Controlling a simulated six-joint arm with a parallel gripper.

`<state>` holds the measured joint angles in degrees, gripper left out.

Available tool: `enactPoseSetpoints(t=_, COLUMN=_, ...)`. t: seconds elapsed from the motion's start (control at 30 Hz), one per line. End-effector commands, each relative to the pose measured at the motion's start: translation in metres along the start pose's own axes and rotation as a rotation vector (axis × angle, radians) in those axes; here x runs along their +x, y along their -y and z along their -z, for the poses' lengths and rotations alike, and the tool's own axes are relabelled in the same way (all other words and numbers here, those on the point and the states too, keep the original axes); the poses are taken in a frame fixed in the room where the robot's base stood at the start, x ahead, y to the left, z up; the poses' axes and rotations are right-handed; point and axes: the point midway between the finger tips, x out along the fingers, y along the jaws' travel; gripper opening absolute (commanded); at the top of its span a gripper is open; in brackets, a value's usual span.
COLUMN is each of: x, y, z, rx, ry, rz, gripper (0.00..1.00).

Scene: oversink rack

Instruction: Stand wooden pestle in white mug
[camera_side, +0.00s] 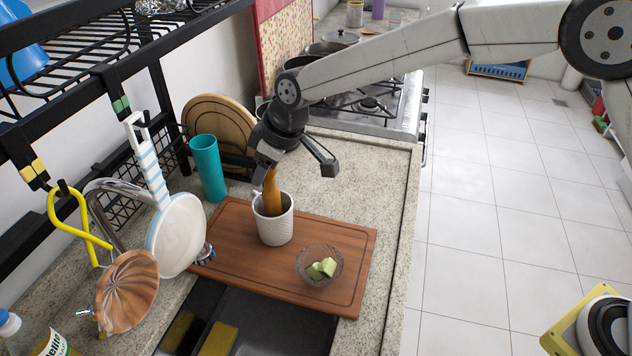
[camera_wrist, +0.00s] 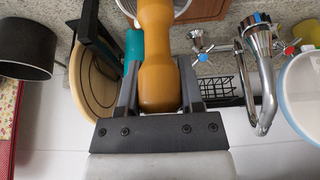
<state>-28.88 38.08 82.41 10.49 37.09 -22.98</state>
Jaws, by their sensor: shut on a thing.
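The wooden pestle (camera_side: 271,192) is orange-brown and stands roughly upright, its lower end inside the white mug (camera_side: 274,225). The mug stands upright on the wooden cutting board; its textured wall hides the pestle's lower end. My gripper (camera_side: 268,172) is above the mug, shut on the pestle's upper part. In the wrist view the pestle (camera_wrist: 157,60) lies between the two fingers, and part of the mug's rim (camera_wrist: 183,8) shows beyond it at the top.
A glass bowl with green pieces (camera_side: 319,265) stands right of the mug on the cutting board (camera_side: 345,240). A teal cup (camera_side: 207,168) stands behind left. Hanging pans (camera_side: 176,235) and a faucet are at left, the black sink (camera_side: 270,325) in front. Counter at right is clear.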

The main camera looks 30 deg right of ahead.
Motion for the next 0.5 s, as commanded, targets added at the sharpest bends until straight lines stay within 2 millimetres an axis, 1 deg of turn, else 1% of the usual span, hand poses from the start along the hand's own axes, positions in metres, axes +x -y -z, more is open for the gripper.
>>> enactPoseSetpoints(t=0.27, x=0.0002, y=0.0, z=0.0001, rx=0.0, ry=-0.001, rz=0.0, gripper=0.0)
enactPoseSetpoints(t=0.3, x=0.0001, y=0.0, z=0.0001, rx=0.0, ry=-0.001, rz=0.0, gripper=0.57)
enactPoseSetpoints(t=0.37, x=0.0001, y=0.0, z=0.0001, rx=0.0, ry=-0.001, rz=0.0, gripper=0.76)
enactPoseSetpoints(t=0.4, x=0.0001, y=0.0, z=0.0001, rx=0.0, ry=-0.001, rz=0.0, gripper=0.89)
enactPoseSetpoints(t=0.5, x=0.0001, y=0.0, z=0.0001, rx=0.0, ry=-0.001, rz=0.0, gripper=0.89)
